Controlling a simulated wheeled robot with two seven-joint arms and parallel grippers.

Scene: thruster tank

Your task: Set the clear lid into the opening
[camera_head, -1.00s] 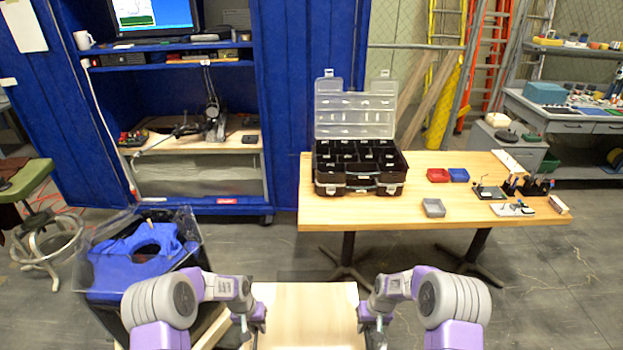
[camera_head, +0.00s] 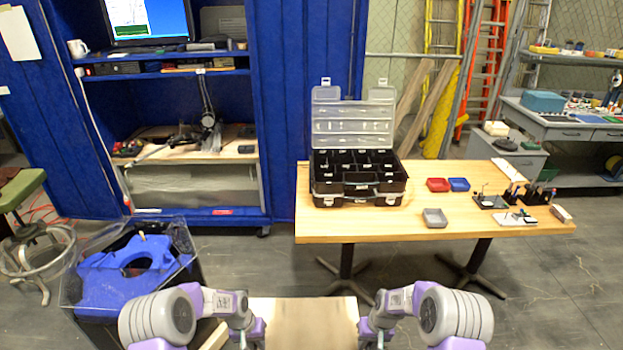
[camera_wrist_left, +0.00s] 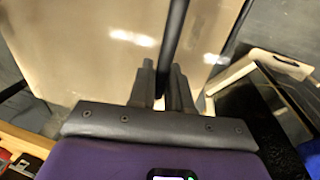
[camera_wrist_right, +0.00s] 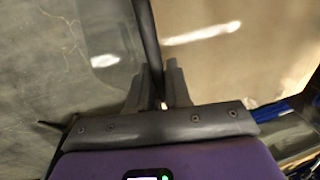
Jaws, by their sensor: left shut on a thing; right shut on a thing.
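My left gripper (camera_head: 243,339) and right gripper (camera_head: 378,337) are low in the head view, either side of a tan board (camera_head: 303,322). In the left wrist view, my left gripper (camera_wrist_left: 160,92) is shut on a thin dark bar (camera_wrist_left: 174,45). In the right wrist view, my right gripper (camera_wrist_right: 157,90) is shut on a similar bar (camera_wrist_right: 147,38). Glare marks suggest that these belong to the clear lid (camera_wrist_right: 204,34); its outline is unclear. A dark tank (camera_head: 88,252) with clear upper walls stands at lower left, apart from the grippers. A blue insert with a hole (camera_head: 100,278) shows inside it.
A wooden table (camera_head: 340,228) stands ahead to the right. It bears an open black organizer case (camera_head: 357,190), red (camera_head: 438,185) and blue (camera_head: 459,184) trays and a grey tray (camera_head: 434,218). A blue cabinet (camera_head: 280,110) stands behind. Grey floor (camera_head: 270,265) is open between tank and table.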

